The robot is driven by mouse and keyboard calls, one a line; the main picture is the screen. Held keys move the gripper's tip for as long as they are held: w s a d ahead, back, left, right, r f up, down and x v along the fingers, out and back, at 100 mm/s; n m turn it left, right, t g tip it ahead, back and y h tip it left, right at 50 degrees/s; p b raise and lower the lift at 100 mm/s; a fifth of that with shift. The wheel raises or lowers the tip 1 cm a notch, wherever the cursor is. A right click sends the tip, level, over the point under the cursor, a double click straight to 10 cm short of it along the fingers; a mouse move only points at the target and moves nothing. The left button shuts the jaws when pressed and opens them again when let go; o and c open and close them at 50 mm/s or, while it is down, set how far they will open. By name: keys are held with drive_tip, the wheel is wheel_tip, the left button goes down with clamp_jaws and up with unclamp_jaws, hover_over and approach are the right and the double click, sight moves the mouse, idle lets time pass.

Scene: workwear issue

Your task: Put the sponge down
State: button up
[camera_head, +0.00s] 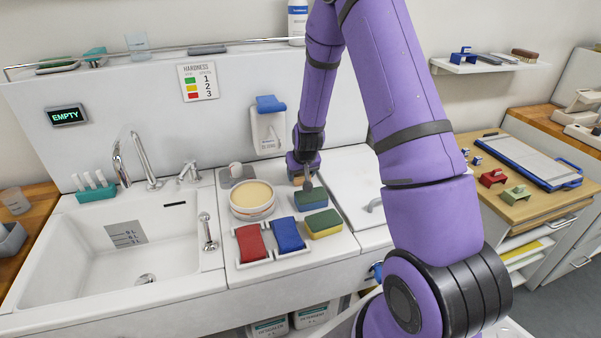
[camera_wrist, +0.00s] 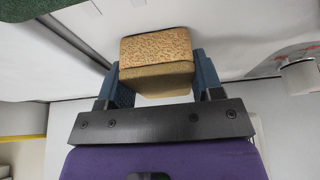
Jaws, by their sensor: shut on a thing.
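My gripper (camera_head: 304,183) is low over the white worktop, right of the round tub. In the wrist view my gripper (camera_wrist: 157,88) is shut on a sponge (camera_wrist: 156,62), with a blue finger on each side. The sponge has a speckled orange-tan layer and a plain olive-tan layer. In the head view only a tan bit of it seems to show beside the fingers. I cannot tell whether it touches the worktop. A green-topped blue sponge (camera_head: 311,200) lies just in front of my gripper, and a green-topped yellow sponge (camera_head: 324,224) lies nearer.
A round tub (camera_head: 252,210) with cream filling stands left of my gripper. A rack holds a red cloth (camera_head: 250,243) and a blue cloth (camera_head: 287,235) in front. The sink (camera_head: 125,255) is at the left. A white lid (camera_head: 350,185) with a handle is to the right.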

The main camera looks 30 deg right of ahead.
drive_tip(key=o, duration=0.9)
drive_tip(key=shift+f, duration=0.1)
drive_tip(key=s+a+r+n, duration=0.1)
drive_tip(key=s+a+r, duration=0.3)
drive_tip(key=r, duration=0.5)
drive_tip(key=s+a+r+y, duration=0.15)
drive_tip(key=s+r, duration=0.35)
drive_tip(key=r, duration=0.5)
drive_tip(key=s+a+r+n+h, duration=0.1)
drive_tip(key=s+a+r, duration=0.3)
drive_tip(key=r, duration=0.5)
drive_tip(key=s+a+r, duration=0.2)
drive_tip(key=s+r, duration=0.2)
drive_tip(key=s, duration=0.6)
drive_tip(key=s+a+r+n+t, duration=0.1)
drive_tip(key=s+r, duration=0.3)
drive_tip(key=s, duration=0.6)
drive_tip(key=shift+s+a+r+y, duration=0.25)
drive_tip(key=shift+a+y, duration=0.1)
drive_tip(key=shift+a, duration=0.3)
